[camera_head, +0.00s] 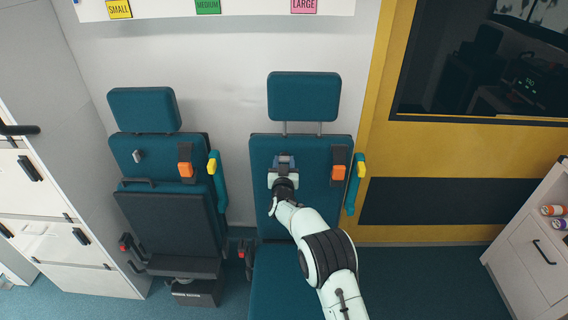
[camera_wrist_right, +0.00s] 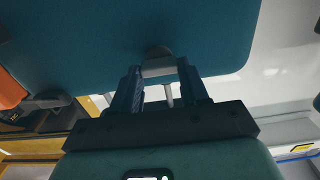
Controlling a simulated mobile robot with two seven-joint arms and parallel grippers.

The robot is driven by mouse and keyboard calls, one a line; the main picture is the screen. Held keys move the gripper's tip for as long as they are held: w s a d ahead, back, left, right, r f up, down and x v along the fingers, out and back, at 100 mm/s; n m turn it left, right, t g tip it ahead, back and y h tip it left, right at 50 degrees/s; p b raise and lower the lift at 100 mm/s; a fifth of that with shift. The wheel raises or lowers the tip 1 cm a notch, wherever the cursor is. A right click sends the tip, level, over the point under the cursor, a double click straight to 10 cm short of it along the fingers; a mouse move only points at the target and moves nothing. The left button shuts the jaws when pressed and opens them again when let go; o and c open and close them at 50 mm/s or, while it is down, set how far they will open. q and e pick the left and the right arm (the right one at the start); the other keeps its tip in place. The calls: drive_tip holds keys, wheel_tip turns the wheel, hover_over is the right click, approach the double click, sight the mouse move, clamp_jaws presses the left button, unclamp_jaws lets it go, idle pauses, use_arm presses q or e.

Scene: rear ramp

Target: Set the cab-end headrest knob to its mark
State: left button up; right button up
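Two teal seats stand against the wall, each with a headrest on posts. The left seat (camera_head: 165,205) has a grey knob (camera_head: 138,156) on its upper backrest, with nothing touching it. On the right seat, my right gripper (camera_head: 284,161) is at the upper backrest below the headrest (camera_head: 304,97) and covers the knob there in the head view. In the right wrist view, the fingers (camera_wrist_right: 160,82) sit on both sides of this pale grey knob (camera_wrist_right: 158,67) and appear shut on it. I cannot make out its mark. My left gripper is out of view.
Orange buckles (camera_head: 339,171) and yellow-topped teal armrests (camera_head: 361,167) flank the backrests. White cabinets (camera_head: 60,240) stand at the left, and a white drawer unit (camera_head: 535,250) at the right. The floor at the lower right is clear.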

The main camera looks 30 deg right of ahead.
drive_tip(key=shift+c, duration=1.1)
drive_tip(key=shift+f+m+b, duration=0.1)
drive_tip(key=shift+m+b, duration=0.5)
drive_tip(key=shift+b, duration=0.1)
drive_tip(key=m+b, duration=0.4)
drive_tip(key=b, duration=0.1)
drive_tip(key=shift+d+m, duration=0.15)
drive_tip(key=shift+m, duration=0.25)
use_arm(q)
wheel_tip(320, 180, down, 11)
drive_tip(key=b, duration=0.6)
use_arm(e)
drive_tip(key=m, duration=0.6)
drive_tip(key=shift+s+f, duration=0.1)
drive_tip(key=shift+f, duration=0.05)
drive_tip(key=m+b, duration=0.3)
drive_tip(key=m, duration=0.1)
drive_tip(key=shift+m, duration=0.4)
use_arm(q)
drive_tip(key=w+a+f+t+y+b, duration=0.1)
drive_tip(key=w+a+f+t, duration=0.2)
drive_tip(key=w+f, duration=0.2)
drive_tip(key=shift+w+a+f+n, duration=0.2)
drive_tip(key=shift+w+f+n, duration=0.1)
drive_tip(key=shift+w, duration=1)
use_arm(e)
drive_tip(key=shift+m, duration=0.7)
